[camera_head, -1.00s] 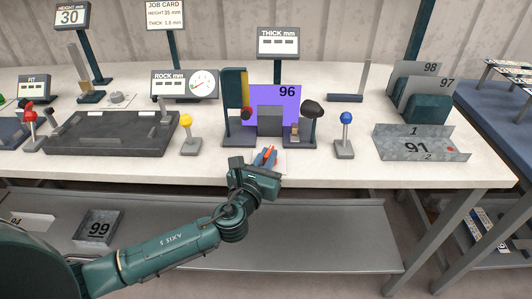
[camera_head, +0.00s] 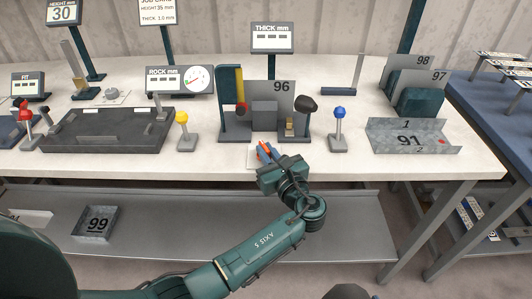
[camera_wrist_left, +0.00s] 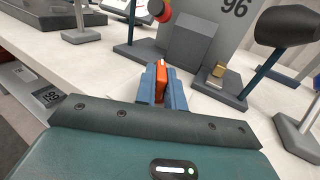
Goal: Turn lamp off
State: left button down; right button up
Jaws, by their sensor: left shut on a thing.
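My left gripper (camera_head: 266,155) is at the front edge of the bench, in front of the stand of panel 96. It is shut on a small orange-red piece (camera_wrist_left: 162,68), which stands up between the blue fingers in the left wrist view. A pale flat plate (camera_head: 254,162) shows on the bench beside the fingers. Panel 96 (camera_head: 283,92) is plain grey, with no coloured light on it. A dark rounded head (camera_head: 307,104) stands on a post at the right of the stand; I cannot tell whether it is the lamp. My right gripper is not in view.
A blue-knobbed post (camera_head: 340,115) stands right of the stand and a yellow-knobbed post (camera_head: 183,120) left of it. A shelf (camera_head: 240,235) runs below the bench.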

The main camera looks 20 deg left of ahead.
pick_arm(q)
jog(key=shift+n+g+y, duration=0.4)
jog(key=shift+g+y, duration=0.1)
jog(key=c, duration=1.5)
grip_release()
